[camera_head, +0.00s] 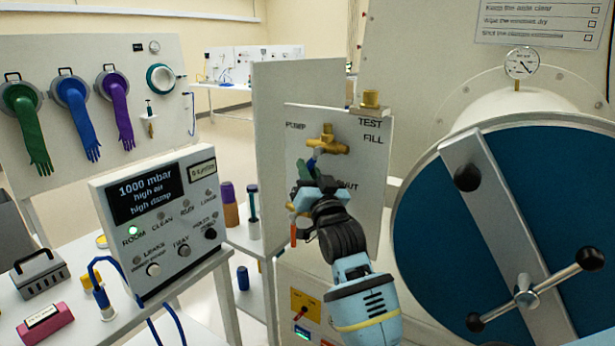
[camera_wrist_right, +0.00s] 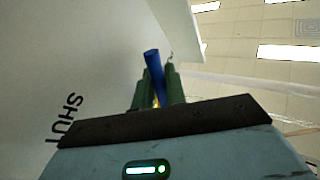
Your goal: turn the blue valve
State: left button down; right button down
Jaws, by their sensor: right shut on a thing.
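The blue valve's handle (camera_head: 311,162) shows as a short blue piece on the white valve panel (camera_head: 365,200), just below a brass fitting (camera_head: 328,141). My right gripper (camera_head: 306,169) is at the panel with its green fingers shut on this handle. In the right wrist view the blue handle (camera_wrist_right: 153,66) stands up between the two green fingers (camera_wrist_right: 157,88), slightly tilted, with a bit of brass low between them. The black word SHUT is on the panel at the left there. My gripper hides most of the valve body in the head view. My left gripper is not in view.
An orange-red handle (camera_head: 293,235) hangs just below my right gripper. A brass fitting (camera_head: 371,99) tops the panel. A large blue round door (camera_head: 420,230) with a spoked handle is at the right. A control box (camera_head: 165,220) reading 1000 mbar stands on the left table.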

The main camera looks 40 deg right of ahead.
jog(key=shift+w+a+f+m+h, duration=0.1)
jog(key=shift+w+m+h, duration=0.1)
jog(key=shift+m+h, duration=0.25)
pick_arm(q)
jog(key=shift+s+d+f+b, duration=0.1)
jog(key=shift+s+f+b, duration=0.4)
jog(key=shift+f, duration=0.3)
pick_arm(e)
jog(key=shift+w+r+m+t+h, duration=0.1)
jog(key=shift+r+m+t+h, duration=0.15)
jog(key=shift+t+h, duration=0.15)
jog(key=c, duration=1.5)
grip_release()
